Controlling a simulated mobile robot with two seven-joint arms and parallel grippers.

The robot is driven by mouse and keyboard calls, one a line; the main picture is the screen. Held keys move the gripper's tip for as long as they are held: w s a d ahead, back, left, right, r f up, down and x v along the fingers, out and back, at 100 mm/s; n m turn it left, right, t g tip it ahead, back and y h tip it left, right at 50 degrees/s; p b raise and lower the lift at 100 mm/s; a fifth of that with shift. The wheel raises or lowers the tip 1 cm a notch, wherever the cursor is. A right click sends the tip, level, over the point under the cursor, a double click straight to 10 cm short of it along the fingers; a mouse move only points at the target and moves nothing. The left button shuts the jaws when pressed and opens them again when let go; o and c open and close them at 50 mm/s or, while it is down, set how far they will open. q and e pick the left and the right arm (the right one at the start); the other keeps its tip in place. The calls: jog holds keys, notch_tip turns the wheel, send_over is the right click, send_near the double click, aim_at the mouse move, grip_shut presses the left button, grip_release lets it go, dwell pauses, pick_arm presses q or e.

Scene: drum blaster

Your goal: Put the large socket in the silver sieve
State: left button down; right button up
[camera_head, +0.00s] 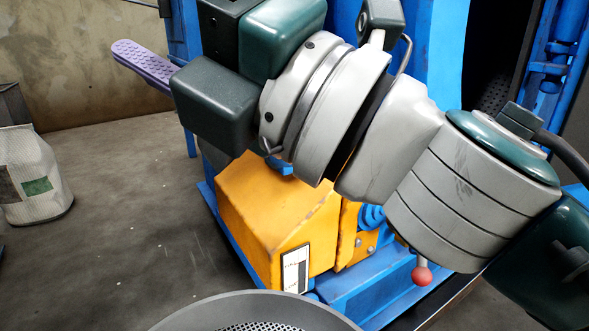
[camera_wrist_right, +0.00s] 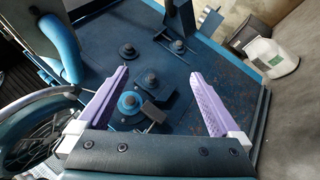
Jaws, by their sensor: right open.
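My right gripper (camera_wrist_right: 158,74) is open, its two purple ridged fingers wide apart over a dark blue metal surface. In the head view one purple finger of it shows at the upper left (camera_head: 145,66). I cannot tell which is the large socket. The grey sieve (camera_head: 255,298) shows its rim and perforated inside at the bottom of the head view. My left gripper is not in view.
A blue machine with a yellow housing (camera_head: 262,210) stands behind my right arm. A whitish sack or container (camera_head: 35,180) stands on the floor at the left, and also shows in the wrist view (camera_wrist_right: 270,58). The floor at the left is mostly clear.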

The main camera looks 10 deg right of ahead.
jog(key=w+d+f+m+t+h, duration=0.1)
jog(key=d+f+m+h, duration=0.5)
jog(key=d+m+h, duration=0.45)
jog(key=w+d+f+m+t+h, duration=0.1)
jog(key=d+f+m+h, duration=0.55)
jog(key=m, duration=0.65)
jog(key=s+d+f+m+g, duration=0.2)
jog(key=s+f+m+g, duration=0.2)
jog(key=s, duration=0.7)
jog(key=s+d+f+m+g, duration=0.2)
jog(key=s+f+m+g, duration=0.2)
jog(key=s+f+g, duration=0.4)
jog(key=s+f, duration=0.3)
jog(key=shift+d+f+h, duration=0.15)
jog(key=shift+d+h, duration=0.15)
jog(key=shift+d, duration=0.05)
